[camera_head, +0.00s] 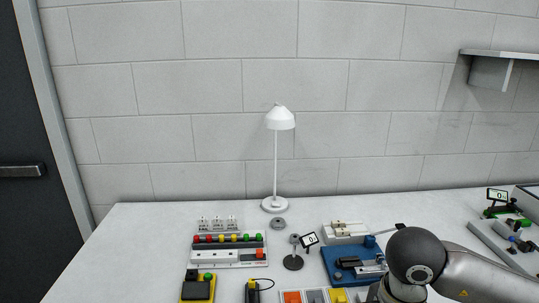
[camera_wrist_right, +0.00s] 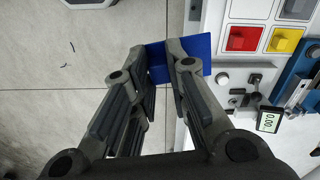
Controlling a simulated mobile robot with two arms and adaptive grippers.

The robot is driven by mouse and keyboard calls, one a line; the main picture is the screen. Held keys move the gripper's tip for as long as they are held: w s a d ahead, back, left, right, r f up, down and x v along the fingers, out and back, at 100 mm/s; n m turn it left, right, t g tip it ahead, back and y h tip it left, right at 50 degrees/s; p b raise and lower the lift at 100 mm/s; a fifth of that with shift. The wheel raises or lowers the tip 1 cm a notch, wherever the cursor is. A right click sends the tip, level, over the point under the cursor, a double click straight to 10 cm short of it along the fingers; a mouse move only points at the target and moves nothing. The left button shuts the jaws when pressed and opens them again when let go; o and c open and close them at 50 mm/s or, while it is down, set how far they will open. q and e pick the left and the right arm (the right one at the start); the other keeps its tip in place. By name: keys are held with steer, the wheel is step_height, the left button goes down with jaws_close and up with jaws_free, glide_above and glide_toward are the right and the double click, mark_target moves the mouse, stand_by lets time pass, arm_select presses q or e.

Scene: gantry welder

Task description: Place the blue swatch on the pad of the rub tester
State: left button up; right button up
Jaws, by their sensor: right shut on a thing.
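In the right wrist view my right gripper (camera_wrist_right: 167,52) is shut on the blue swatch (camera_wrist_right: 196,50), a thin flat blue piece that sticks out on both sides of the fingertips. It is held in the air beside the table's edge, with floor showing behind it. A device with a blue base (camera_head: 343,275) stands on the table in the head view, left of my right arm; it may be the rub tester, and I cannot make out its pad. In the head view my right gripper is hidden. My left gripper shows in neither view.
A tray holds red (camera_wrist_right: 244,39) and yellow (camera_wrist_right: 285,40) swatches in square compartments. A small display (camera_wrist_right: 268,119) stands close by. A white lamp (camera_head: 276,150), a button panel (camera_head: 228,250) and a white device (camera_head: 345,232) crowd the table. Bare tabletop lies at left back.

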steer(key=n, duration=0.2)
steer(key=f+n, duration=0.1)
steer(key=n, duration=0.2)
steer(key=shift+s+a, duration=0.1)
steer(key=shift+a, duration=0.1)
steer(key=n, duration=0.3)
steer(key=shift+a+f+n, duration=0.1)
steer(key=shift+f+n, duration=0.2)
steer(key=shift+f, duration=0.05)
steer(key=n, duration=0.3)
steer(key=f+n, duration=0.1)
steer(key=n, duration=0.2)
steer(key=shift+s+a+f+n, duration=0.1)
steer(key=shift+s+a+n, duration=0.1)
steer(key=shift+n, duration=0.2)
